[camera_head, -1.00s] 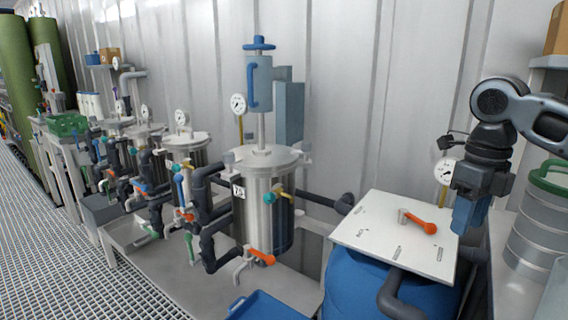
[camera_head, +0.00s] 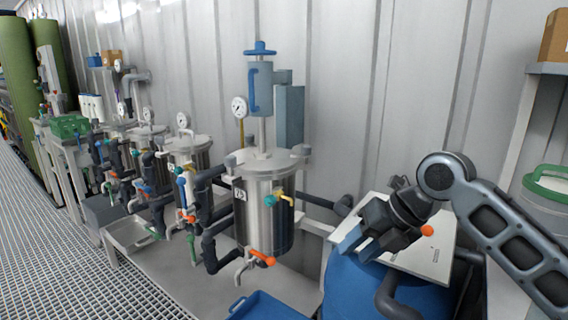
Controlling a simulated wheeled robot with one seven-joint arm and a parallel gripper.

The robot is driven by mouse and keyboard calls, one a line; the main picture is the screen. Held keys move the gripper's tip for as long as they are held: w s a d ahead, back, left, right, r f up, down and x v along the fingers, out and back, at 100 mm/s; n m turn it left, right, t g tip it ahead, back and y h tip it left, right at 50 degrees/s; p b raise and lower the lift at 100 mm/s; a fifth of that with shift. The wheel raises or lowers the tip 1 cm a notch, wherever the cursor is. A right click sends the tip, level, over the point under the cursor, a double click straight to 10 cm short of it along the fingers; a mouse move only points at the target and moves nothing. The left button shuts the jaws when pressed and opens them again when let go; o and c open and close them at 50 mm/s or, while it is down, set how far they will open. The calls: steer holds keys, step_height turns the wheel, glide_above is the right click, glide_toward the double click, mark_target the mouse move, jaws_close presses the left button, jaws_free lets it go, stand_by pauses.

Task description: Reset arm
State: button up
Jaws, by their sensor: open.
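My arm reaches in from the right edge. My gripper (camera_head: 357,250) hangs over the left part of the white panel (camera_head: 425,262) on top of the blue barrel (camera_head: 355,290). Its blue-grey fingers point down and to the left, and it is open with nothing between the fingers. The orange handle (camera_head: 427,231) on the panel shows just right of the gripper; the rest of it is hidden behind my arm. The nearest steel vessel (camera_head: 262,205) stands upright to the left, apart from the gripper.
Several smaller vessels (camera_head: 187,158) with pipes and valves line the wall at left. A blue tray (camera_head: 268,306) lies at the front. The grated walkway (camera_head: 80,240) is clear.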

steer(key=s+a+f+m+t+y+p, duration=0.1)
steer(key=s+a+m+t+y, duration=0.3)
steer(key=a+m, duration=0.6)
steer(key=s+a+f+m+t+h+p, duration=0.1)
steer(key=s+a+f+m+t+p, duration=0.15)
steer(key=s+m+t, duration=0.5)
steer(key=s+d+f+m+h+p, duration=0.1)
steer(key=s+d+f+m+h, duration=0.15)
steer(key=s+m, duration=0.35)
steer(key=s+d+f+m+h, duration=0.15)
steer(key=s+d+m, duration=0.25)
steer(key=s, duration=0.4)
steer(key=s+d+f+m+h+p, duration=0.1)
steer(key=s+d+m+h, duration=0.2)
steer(key=s+m, duration=0.25)
steer(key=s+d+r+m, duration=0.1)
steer(key=s+d+r, duration=0.2)
steer(key=s, duration=0.3)
steer(key=s+d+r+m+h, duration=0.1)
steer(key=s+d+r, duration=0.2)
steer(key=s, duration=0.3)
steer(key=s+d+r+m+p, duration=0.1)
steer(key=s+d+r, duration=0.2)
steer(key=s+d, duration=0.1)
steer(key=shift+s+h, duration=0.4)
steer(key=shift+s, duration=0.5)
